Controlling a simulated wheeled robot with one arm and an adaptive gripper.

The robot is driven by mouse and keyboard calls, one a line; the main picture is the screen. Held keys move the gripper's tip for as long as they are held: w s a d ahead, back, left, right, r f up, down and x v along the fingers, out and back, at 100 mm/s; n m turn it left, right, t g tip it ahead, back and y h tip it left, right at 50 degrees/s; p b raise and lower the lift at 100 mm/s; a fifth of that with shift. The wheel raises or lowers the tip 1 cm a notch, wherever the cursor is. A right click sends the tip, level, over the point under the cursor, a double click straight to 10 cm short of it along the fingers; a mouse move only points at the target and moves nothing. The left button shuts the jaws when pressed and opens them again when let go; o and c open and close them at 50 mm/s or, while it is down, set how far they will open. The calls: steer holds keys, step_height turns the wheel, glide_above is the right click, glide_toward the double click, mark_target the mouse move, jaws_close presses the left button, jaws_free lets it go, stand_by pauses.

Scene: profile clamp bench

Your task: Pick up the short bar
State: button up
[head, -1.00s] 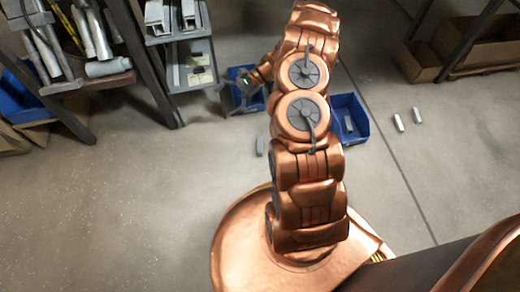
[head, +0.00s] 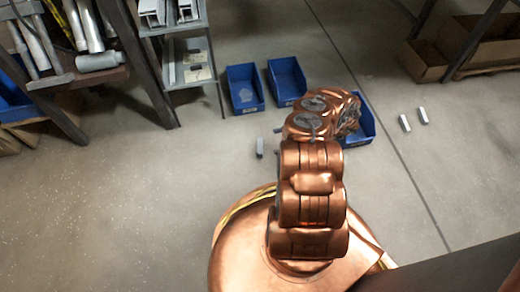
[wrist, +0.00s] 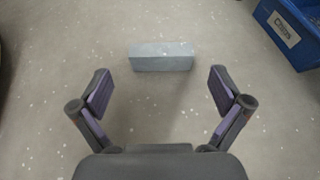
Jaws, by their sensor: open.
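A short grey bar (head: 260,147) lies on the floor just left of my arm in the head view. A short grey bar that looks like the same one lies in the wrist view (wrist: 161,57), crosswise, beyond and between my fingertips. My gripper (wrist: 160,82) is open and empty, one finger on each side, with clear floor between them. The bar is centred on the opening and looks narrower than the finger gap. In the head view my gripper is mostly hidden by my arm; only a small dark piece of it seems to show near the bar.
Two blue bins (head: 245,106) (head: 287,98) stand behind the bar, and a third (head: 366,124) is partly behind my arm. A blue bin corner (wrist: 291,30) shows at the wrist view's upper right. Floor to the left is clear.

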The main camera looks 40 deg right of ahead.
mark_target(261, 146)
steer(key=shift+s+f, duration=0.1)
steer(key=shift+f, duration=0.25)
steer(key=shift+a+f, duration=0.1)
steer(key=shift+f, duration=0.05)
steer(key=shift+b+x, duration=0.55)
steer(key=shift+x, duration=0.55)
steer(key=b+x, duration=0.1)
steer(key=x, duration=0.1)
steer(key=b+x, duration=0.1)
steer(key=x, duration=0.1)
steer(key=shift+w+f+b, duration=0.2)
steer(key=shift+f+b, duration=0.15)
steer(key=shift+f, duration=0.05)
steer(key=shift+w+a, duration=0.15)
steer(key=shift+a, duration=0.05)
steer(key=shift+c, duration=0.4)
steer(key=c, duration=0.8)
